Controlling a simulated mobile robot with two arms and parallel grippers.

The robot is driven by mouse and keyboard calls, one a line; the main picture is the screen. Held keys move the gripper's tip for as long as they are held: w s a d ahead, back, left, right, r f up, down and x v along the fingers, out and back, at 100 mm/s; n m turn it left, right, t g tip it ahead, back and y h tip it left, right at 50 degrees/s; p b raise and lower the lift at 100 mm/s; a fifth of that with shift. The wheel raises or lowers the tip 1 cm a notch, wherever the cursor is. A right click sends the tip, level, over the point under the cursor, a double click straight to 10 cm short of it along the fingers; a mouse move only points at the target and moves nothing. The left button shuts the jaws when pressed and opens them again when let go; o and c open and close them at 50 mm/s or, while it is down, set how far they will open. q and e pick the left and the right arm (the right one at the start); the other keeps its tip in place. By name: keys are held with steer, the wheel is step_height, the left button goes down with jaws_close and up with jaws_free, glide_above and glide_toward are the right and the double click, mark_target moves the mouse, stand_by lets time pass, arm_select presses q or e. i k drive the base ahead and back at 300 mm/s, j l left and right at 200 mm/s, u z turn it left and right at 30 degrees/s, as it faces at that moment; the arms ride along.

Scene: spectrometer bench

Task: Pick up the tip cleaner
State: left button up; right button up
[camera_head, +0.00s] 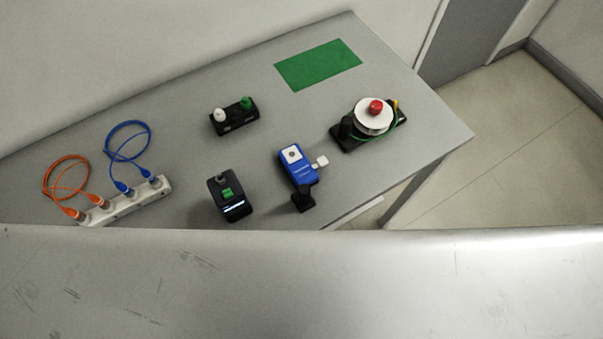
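No label names the tip cleaner. The blue hand-sized device (294,164) with a white top patch, a white tab on its right side and a black foot looks most like it. It stands near the front middle of the grey bench (300,110), apart from the things around it. Neither of my grippers is in view, so nothing is seen touching it.
A black unit with a green mark (228,194) stands left of the blue device. A reel with a red knob (374,116) is to its right. Behind are a black block (234,116) and a green mat (318,65). A white strip (126,202) holds orange and blue cables at left.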

mark_target(303, 175)
steer(key=k+l+u, duration=0.1)
steer(key=l+u, duration=0.15)
steer(key=k+l+u, duration=0.1)
steer(key=l+u, duration=0.15)
steer(key=l, duration=0.2)
steer(key=k+l+u, duration=0.35)
steer(key=l+u, duration=0.15)
steer(key=l, duration=0.15)
